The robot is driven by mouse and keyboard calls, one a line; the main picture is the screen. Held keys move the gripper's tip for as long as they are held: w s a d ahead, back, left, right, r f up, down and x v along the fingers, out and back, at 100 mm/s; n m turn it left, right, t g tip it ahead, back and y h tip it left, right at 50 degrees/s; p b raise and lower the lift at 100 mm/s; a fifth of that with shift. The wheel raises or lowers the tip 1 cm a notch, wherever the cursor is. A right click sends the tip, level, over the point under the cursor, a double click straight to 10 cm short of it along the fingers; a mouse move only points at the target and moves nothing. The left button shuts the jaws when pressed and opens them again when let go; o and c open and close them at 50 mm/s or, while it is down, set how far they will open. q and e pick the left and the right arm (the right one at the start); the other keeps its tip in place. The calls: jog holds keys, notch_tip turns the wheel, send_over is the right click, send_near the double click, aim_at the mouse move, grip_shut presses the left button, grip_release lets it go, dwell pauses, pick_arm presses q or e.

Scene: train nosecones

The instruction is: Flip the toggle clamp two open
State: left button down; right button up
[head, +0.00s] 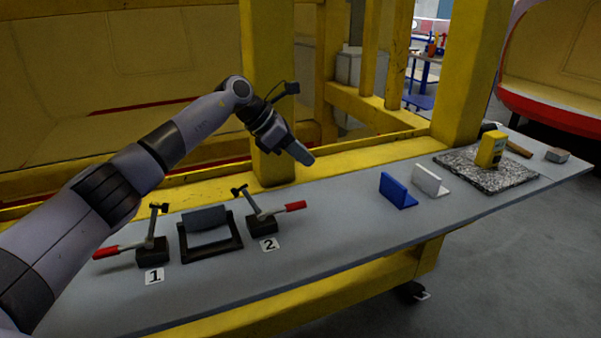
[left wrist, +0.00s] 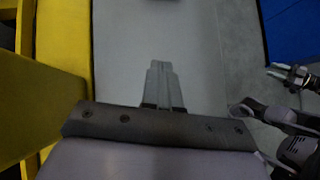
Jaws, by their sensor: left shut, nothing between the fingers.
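Toggle clamp two (head: 262,222) stands on the grey bench beside the label "2" (head: 269,244). Its red-tipped handle (head: 295,206) reaches out low to the right, and its black-tipped arm (head: 239,190) slants up to the left. My left gripper (head: 303,155) is above the bench, up and right of the clamp, apart from it. Its fingers are shut together and empty, which also shows in the left wrist view (left wrist: 161,84). The clamp is not seen in the left wrist view. My right arm's gripper (left wrist: 290,77) shows small at the right of that view; its finger state is unclear.
Toggle clamp one (head: 152,250) and a dark holder frame (head: 210,238) stand left of clamp two. Blue (head: 397,191) and white (head: 430,181) brackets and a speckled slab (head: 500,178) with a yellow device lie right. A yellow post (head: 268,90) rises behind. Mid-bench is clear.

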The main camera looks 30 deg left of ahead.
pick_arm(q)
notch_tip(320, 180, up, 6)
jog(key=w, duration=0.1)
jog(key=shift+w, duration=0.4)
jog(key=shift+d, duration=0.1)
